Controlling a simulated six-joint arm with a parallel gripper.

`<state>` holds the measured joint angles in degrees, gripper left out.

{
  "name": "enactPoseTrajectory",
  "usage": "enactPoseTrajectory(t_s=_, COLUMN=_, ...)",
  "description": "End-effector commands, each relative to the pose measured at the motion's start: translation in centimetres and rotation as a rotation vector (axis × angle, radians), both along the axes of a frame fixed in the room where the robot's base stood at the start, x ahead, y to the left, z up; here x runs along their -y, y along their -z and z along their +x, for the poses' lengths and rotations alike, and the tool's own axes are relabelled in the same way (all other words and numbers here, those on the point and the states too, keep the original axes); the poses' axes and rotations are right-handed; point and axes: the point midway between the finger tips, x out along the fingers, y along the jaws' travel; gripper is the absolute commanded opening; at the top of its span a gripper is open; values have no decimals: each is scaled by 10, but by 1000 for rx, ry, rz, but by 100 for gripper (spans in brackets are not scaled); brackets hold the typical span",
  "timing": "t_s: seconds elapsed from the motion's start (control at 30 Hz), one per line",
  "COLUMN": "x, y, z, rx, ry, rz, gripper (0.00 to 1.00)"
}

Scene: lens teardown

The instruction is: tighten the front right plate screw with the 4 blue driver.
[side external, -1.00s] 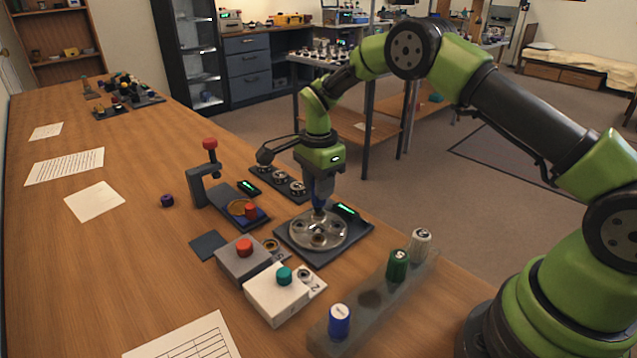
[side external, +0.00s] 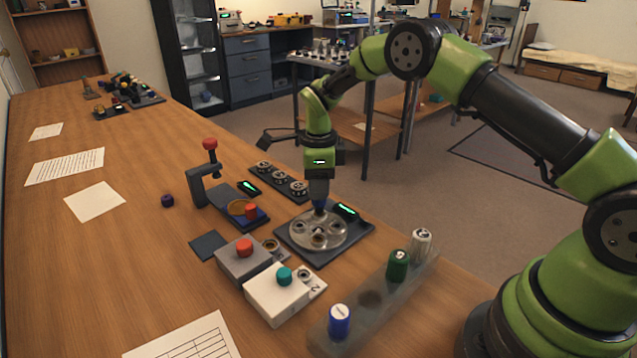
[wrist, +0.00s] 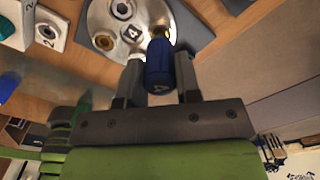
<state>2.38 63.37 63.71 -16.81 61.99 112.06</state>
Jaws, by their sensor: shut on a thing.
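My gripper (side external: 318,200) points down over the far side of the round silver plate (side external: 300,229), as the side view shows it. It is shut on the blue driver marked 4 (wrist: 159,68), which also shows in the side view (side external: 318,207) as a short blue piece below the jaws. The driver stands about upright, its lower end at a brass-coloured screw (wrist: 159,31) near the plate's rim. Whether the tip sits in the screw head is hidden. Another brass-coloured screw (wrist: 104,40) shows in the wrist view, beside a 4 label on the plate.
The plate lies on a dark base with a green-lit display (side external: 346,209). A clear rack (side external: 402,293) holds a blue-capped, a green and a white driver, with one empty place. Grey and white boxes (side external: 277,300) with buttons and a red-knobbed press (side external: 203,180) stand nearby.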

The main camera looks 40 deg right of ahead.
Motion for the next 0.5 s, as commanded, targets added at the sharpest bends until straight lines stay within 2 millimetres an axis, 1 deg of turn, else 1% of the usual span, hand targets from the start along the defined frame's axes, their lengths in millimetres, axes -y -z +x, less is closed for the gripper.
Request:
enactPoseTrajectory(t_s=0.13, x=0, y=0, z=0, rx=0, ry=13, rz=0, gripper=10)
enactPoseTrajectory(t_s=0.37, x=0, y=0, z=0, rx=0, ry=262, rz=0, gripper=10)
enactPoseTrajectory(t_s=0.5, x=0, y=0, z=0, rx=0, ry=315, rz=0, gripper=10)
